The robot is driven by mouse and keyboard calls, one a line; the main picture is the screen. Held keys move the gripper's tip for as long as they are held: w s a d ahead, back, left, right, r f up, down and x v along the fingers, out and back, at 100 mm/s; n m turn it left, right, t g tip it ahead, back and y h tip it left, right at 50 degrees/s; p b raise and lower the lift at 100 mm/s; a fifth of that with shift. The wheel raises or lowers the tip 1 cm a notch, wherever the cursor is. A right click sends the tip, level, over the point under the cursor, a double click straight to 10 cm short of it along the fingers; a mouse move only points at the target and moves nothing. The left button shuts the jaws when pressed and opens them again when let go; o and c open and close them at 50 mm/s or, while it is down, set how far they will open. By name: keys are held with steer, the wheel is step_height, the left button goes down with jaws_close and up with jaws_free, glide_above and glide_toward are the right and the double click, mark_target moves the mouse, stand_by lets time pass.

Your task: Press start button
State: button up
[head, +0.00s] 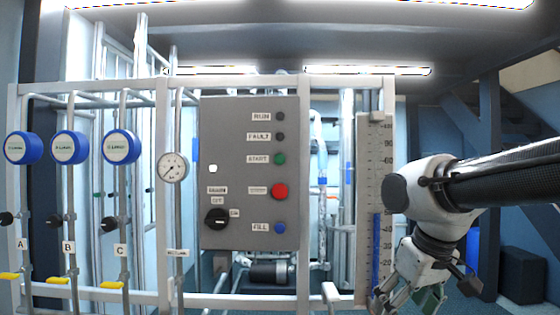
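The green start button (280,159) is on the grey control panel (240,130), right of a label reading START. It is in the upper right part of the panel and nothing covers it. My gripper (402,302) hangs at the bottom right of the head view, pointing downward. It is well below and to the right of the button and apart from the panel. Its fingertips are near or past the bottom edge of the picture, so its opening is unclear.
Below the start button are a red button (279,191) and a blue FILL button (280,228). Dark RUN and FAULT lamps are above. A black rotary knob (217,219) is at lower left. A vertical scale (375,170) stands between panel and arm. Gauges and valves line the left.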

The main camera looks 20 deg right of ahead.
jaws_close()
stand_by(1.3)
